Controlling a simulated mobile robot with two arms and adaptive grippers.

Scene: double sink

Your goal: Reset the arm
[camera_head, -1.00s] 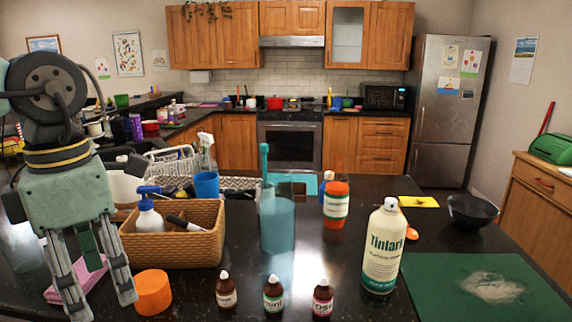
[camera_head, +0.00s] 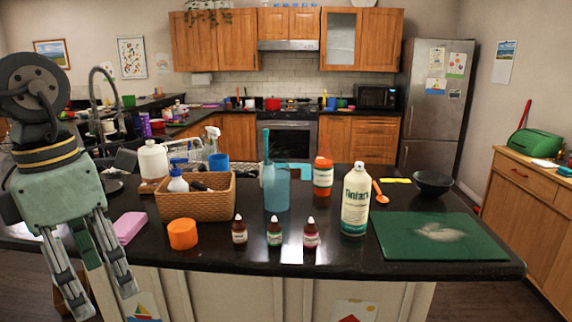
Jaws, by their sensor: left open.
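My left arm comes in from the left of the head view. Its gripper (camera_head: 98,302) points down with its fingers spread apart and nothing between them. It hangs in front of the dark island counter, to the left of the orange cap-like object (camera_head: 183,234) and near the pink sponge (camera_head: 129,227), and does not appear to touch them. My right arm and gripper do not show.
On the counter (camera_head: 340,258) are a wicker basket (camera_head: 195,206), several small dropper bottles (camera_head: 275,232), a blue pitcher (camera_head: 277,190), a tall spray can (camera_head: 355,200), a green mat (camera_head: 475,238) and a black bowl (camera_head: 433,183). Free floor shows at right.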

